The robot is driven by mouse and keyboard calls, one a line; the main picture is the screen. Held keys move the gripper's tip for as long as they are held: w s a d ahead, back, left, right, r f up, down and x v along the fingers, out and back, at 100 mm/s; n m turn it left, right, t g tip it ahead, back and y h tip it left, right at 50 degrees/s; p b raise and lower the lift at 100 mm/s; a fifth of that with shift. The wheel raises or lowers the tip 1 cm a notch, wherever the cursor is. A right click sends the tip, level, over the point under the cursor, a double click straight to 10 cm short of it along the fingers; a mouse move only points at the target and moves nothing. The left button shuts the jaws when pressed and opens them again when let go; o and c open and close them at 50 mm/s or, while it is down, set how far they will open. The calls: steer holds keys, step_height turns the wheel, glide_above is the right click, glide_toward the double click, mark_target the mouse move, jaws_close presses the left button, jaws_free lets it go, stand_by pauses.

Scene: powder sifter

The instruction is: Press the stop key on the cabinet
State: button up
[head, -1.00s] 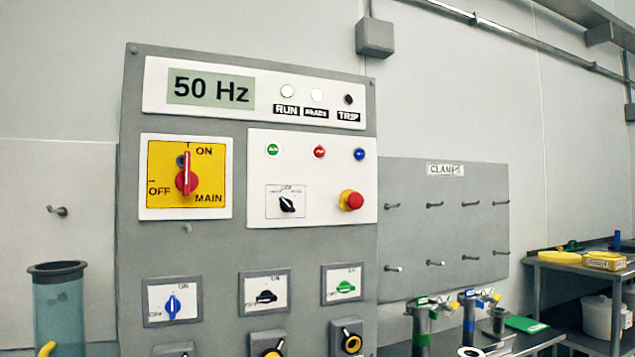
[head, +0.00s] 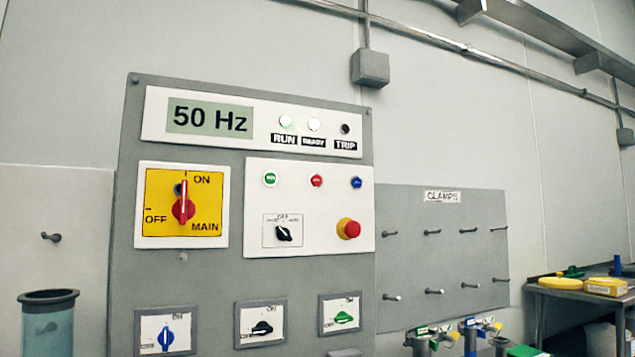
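The grey cabinet (head: 210,262) stands left of the middle in the head view. Its display (head: 211,118) reads 50 Hz. The RUN lamp (head: 286,121) and the READY lamp (head: 314,124) look lit, and the TRIP lamp (head: 345,129) is dark. A small red key (head: 317,181), which looks like the stop key, sits between a green key (head: 270,179) and a blue key (head: 356,182). A red mushroom button (head: 349,229) on a yellow collar is below them. The red main switch (head: 183,209) points up to ON. My gripper is not in view.
Right of the cabinet is a grey clamp board (head: 446,246) with empty pegs. Clamps (head: 470,331) show below it. A side table (head: 585,294) with yellow items is at the right. A clear cylinder (head: 48,325) stands at the lower left.

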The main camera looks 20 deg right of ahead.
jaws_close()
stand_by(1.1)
